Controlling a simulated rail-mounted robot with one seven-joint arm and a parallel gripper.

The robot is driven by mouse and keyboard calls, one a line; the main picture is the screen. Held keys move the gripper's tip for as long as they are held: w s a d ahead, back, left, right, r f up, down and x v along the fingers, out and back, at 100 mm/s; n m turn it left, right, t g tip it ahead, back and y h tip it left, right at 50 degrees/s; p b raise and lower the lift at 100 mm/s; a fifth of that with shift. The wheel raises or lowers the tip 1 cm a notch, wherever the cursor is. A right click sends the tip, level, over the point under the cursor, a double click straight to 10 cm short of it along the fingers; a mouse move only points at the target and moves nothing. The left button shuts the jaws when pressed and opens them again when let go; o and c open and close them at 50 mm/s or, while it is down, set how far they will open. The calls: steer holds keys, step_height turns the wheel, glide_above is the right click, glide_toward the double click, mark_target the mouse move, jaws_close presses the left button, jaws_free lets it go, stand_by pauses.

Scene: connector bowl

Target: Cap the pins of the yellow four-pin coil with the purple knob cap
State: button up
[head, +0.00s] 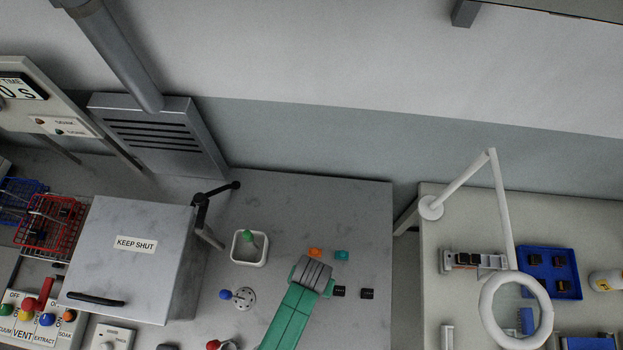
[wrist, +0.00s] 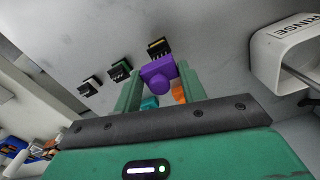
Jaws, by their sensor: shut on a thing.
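My gripper (wrist: 158,82) is shut on the purple knob cap (wrist: 158,74), which sits between its two green fingers in the wrist view. The yellow-marked coil (wrist: 158,46), a small dark block, shows just beyond the cap, partly covered by it. Whether cap and coil touch, I cannot tell. In the head view my gripper (head: 312,272) is over the worktop, and it hides the cap and the yellow coil.
Two similar dark blocks, green-marked (wrist: 119,71) and white-marked (wrist: 89,86), stand beside the coil. Orange (head: 315,253) and teal (head: 342,255) pieces lie near my gripper. A white rinse bowl (head: 236,250) with a green knob and a holed disc (head: 244,298) stand left.

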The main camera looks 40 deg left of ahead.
steer(key=shift+f+b, duration=1.5)
steer(key=shift+f, duration=0.8)
steer(key=o, duration=1)
step_height(320, 180, up, 8)
steer(key=shift+f+p, duration=0.1)
steer(key=shift+p, duration=0.3)
